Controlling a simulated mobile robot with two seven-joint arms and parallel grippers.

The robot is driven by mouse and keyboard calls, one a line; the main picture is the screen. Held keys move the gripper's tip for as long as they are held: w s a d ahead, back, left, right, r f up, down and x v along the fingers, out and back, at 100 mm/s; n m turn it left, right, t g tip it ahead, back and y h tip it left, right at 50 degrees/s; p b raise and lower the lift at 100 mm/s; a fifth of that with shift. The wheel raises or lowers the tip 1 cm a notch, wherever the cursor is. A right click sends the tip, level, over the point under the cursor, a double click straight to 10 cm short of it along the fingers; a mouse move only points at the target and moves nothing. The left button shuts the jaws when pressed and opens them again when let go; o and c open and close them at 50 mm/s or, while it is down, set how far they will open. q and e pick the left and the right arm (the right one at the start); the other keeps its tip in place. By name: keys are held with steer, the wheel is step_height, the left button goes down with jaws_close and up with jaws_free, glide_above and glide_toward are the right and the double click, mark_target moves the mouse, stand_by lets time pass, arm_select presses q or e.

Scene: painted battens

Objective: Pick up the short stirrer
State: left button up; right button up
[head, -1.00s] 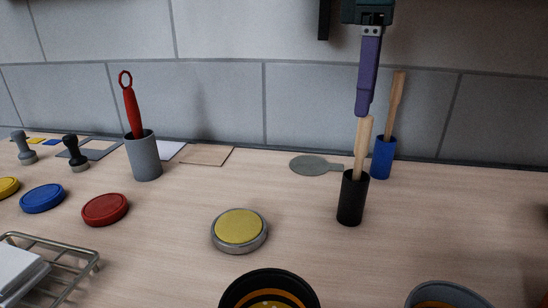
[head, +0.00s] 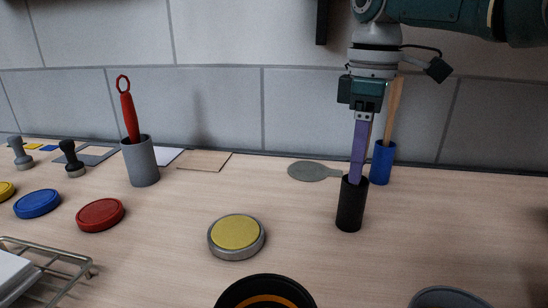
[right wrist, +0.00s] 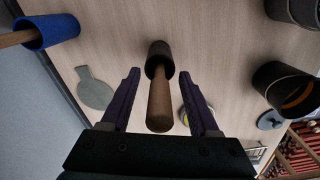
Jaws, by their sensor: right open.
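The short stirrer (right wrist: 159,105) is a wooden stick standing in a black cup (head: 350,208). In the head view my gripper hides it; the right wrist view shows it between the fingers, with the cup (right wrist: 158,50) beyond. My right gripper (head: 356,180) has purple fingers pointing down, with tips near the cup's rim. In the right wrist view its fingers (right wrist: 159,76) are apart, one on each side of the stick. A longer wooden stirrer (head: 394,108) stands in a blue cup (head: 381,167) behind and to the right. My left gripper is not in view.
A grey cup (head: 141,163) holds a red tool (head: 129,112) at the left. A yellow-topped round tin (head: 236,233) and a flat grey-green paddle (head: 313,171) lie nearby. Dark bowls (head: 265,292) stand at the front. A tiled wall closes the back.

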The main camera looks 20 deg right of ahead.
steer(key=shift+c, duration=0.3)
jaws_close()
stand_by(0.3)
